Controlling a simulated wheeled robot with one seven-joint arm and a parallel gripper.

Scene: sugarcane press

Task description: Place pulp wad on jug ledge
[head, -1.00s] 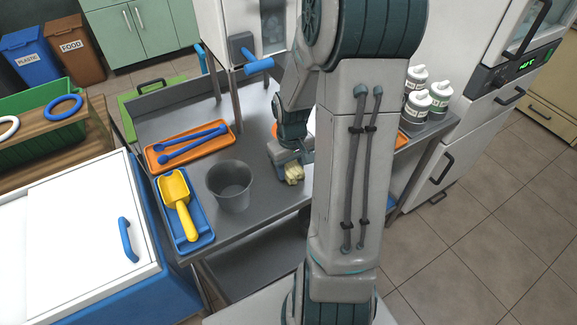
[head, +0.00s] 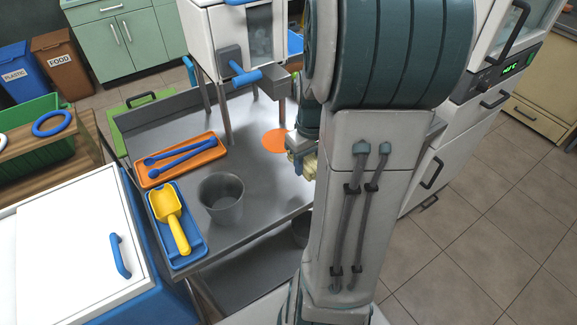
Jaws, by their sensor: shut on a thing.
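My gripper (head: 303,160) is at the right part of the grey metal table, partly hidden by my arm. It is shut on the pale yellow pulp wad (head: 310,170), of which only a part shows beside my arm. The wad appears to be above the table, to the right of and nearer than a flat orange disc (head: 275,141). I cannot make out a jug or a jug ledge; my arm hides the right side of the table.
A grey bucket (head: 222,196) stands near the table's front edge. An orange tray (head: 182,160) with blue tools and a blue tray (head: 190,243) with a yellow scoop (head: 171,217) lie left of it. The white press (head: 232,35) with a blue handle stands behind.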

